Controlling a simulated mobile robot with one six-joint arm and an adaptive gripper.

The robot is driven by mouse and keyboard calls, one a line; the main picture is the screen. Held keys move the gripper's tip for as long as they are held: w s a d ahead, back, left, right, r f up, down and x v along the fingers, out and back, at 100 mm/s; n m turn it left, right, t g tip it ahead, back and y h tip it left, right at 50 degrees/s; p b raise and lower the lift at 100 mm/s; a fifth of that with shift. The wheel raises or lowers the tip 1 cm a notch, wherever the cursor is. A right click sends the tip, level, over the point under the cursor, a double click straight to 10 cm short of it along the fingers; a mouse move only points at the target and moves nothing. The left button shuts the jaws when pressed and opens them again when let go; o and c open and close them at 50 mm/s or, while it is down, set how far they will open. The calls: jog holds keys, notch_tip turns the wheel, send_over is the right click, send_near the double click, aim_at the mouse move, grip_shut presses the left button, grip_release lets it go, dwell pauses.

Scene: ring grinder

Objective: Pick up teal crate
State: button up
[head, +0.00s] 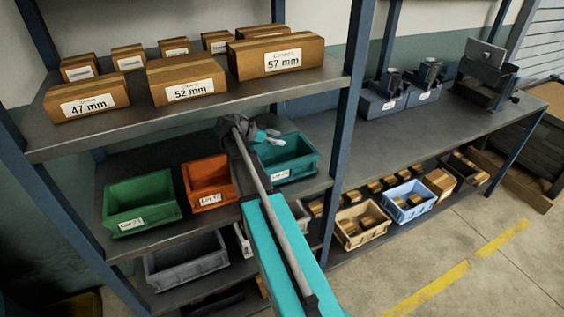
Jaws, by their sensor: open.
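The teal crate (298,163) sits on the middle shelf at the right end of its row, with a white label on its front. My arm reaches in from the bottom of the picture to that shelf. My gripper (268,136) is at the crate's back left rim, over or against it; I cannot tell whether it touches. The gripper is open. My arm and wrist hide the crate's left side.
An orange crate (209,184) and a green crate (143,204) stand left of my arm. The upper shelf (215,103) with labelled cardboard boxes lies above. A blue post (345,130) stands close to the right. A grey crate (187,262) sits below.

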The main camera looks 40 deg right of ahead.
grip_shut()
dwell(0.3)
jog(key=shift+r, duration=0.15)
dwell(0.3)
notch_tip(320, 180, up, 10)
jog(key=p, duration=1)
